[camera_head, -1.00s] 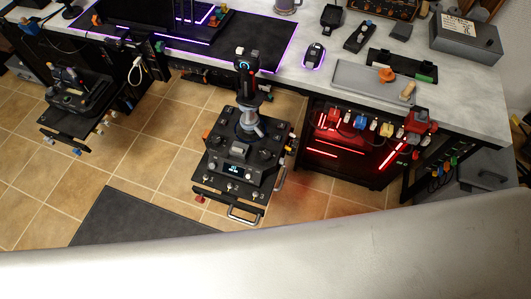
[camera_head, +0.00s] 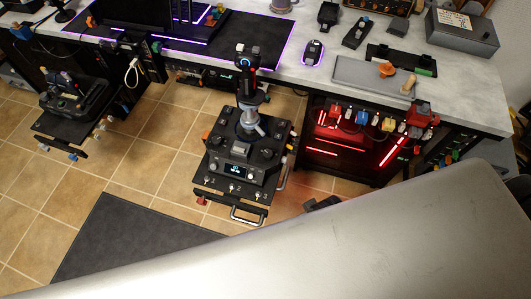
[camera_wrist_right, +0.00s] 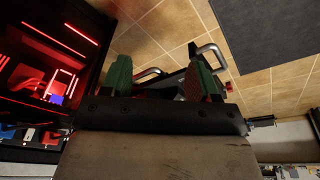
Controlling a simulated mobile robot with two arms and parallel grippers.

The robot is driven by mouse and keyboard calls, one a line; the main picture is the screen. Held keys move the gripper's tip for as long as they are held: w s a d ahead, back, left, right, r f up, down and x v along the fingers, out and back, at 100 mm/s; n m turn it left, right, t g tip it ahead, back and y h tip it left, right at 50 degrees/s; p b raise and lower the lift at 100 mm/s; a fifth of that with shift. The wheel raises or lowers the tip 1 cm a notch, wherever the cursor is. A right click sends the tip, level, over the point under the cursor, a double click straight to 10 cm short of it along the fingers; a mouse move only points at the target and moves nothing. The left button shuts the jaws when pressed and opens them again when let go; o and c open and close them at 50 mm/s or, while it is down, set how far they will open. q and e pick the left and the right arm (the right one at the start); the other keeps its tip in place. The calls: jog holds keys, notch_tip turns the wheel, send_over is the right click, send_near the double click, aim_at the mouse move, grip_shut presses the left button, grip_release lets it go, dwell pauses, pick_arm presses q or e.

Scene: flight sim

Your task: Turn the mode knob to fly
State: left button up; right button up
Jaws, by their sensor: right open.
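The black control console (camera_head: 236,165) with a tall joystick (camera_head: 246,95) stands in the middle of the head view. It has a small lit display (camera_head: 237,171) and several dark knobs; I cannot read which is the mode knob. My right gripper shows as two green-padded fingers (camera_wrist_right: 159,78) in the right wrist view, apart and with nothing between them. Beyond them are metal handles (camera_wrist_right: 208,55) at the console's edge. In the head view only a dark bit, likely of this gripper (camera_head: 322,204), peeks past my pale arm, below right of the console. My left gripper is not in view.
A grey desk (camera_head: 455,95) runs along the back, with a red-lit dark case (camera_head: 345,150) under it, right of the console. A second console (camera_head: 75,100) stands at the left. Tiled floor and a dark mat (camera_head: 130,240) lie in front.

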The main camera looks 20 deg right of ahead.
notch_tip(320, 180, up, 8)
jog(key=w+n, duration=0.2)
jog(key=r+n+g, duration=0.1)
jog(key=n+g, duration=0.2)
jog(key=n, duration=1.9)
send_over(268, 154)
notch_tip(268, 154, down, 10)
jog(key=b, duration=0.3)
jog(key=shift+w+a+f, duration=0.1)
jog(key=shift+f, duration=0.1)
jog(key=c, duration=0.9)
